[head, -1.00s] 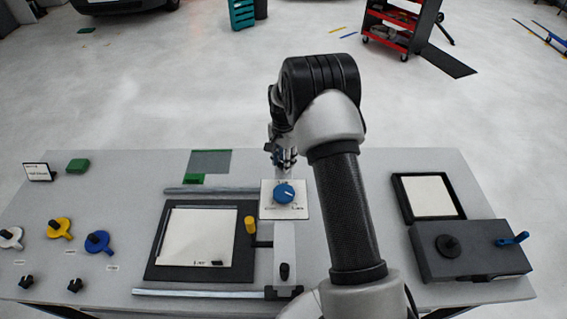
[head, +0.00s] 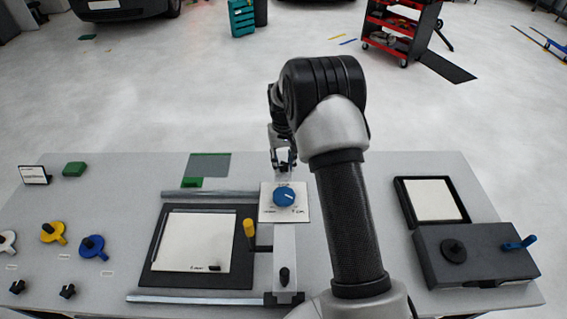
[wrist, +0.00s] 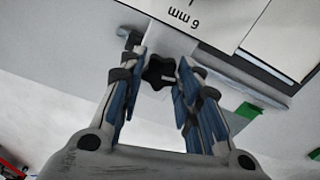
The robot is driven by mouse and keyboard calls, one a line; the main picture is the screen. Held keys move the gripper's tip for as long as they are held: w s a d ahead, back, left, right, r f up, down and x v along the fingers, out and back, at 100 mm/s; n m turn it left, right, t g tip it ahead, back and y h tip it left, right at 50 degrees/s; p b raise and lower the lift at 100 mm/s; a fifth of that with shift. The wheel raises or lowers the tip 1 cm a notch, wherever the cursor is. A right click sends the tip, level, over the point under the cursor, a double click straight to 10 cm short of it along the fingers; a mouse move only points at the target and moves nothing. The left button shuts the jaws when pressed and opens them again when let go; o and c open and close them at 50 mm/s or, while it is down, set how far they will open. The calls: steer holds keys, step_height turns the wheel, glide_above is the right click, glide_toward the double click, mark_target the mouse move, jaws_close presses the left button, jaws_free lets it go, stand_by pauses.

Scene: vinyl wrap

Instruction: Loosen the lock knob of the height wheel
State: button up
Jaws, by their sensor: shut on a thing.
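The blue height wheel (head: 284,197) sits on a white dial plate (head: 302,213) on the gantry over the table. Part of the plate, with a "6 mm" mark, shows in the wrist view (wrist: 215,22). A black, star-shaped lock knob (wrist: 158,72) is beyond the plate's far edge; the head view does not show it clearly. My gripper (head: 283,163) is just behind the plate. In the wrist view its blue-padded fingers (wrist: 160,65) stand on both sides of the knob, shut on it.
A framed bed with a white sheet (head: 190,245) and a yellow handle (head: 249,228) lie left of the gantry. Coloured clamps (head: 93,246) stand farther left. A dark box with a blue lever (head: 470,258) is at right. A green-edged sheet (head: 208,166) lies behind.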

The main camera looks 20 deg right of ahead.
mark_target(284, 165)
steer(key=n, duration=0.3)
steer(key=shift+n, duration=0.3)
stand_by(0.3)
steer(key=o, duration=1.1)
step_height(284, 165, up, 12)
steer(key=shift+r, duration=0.1)
stand_by(0.5)
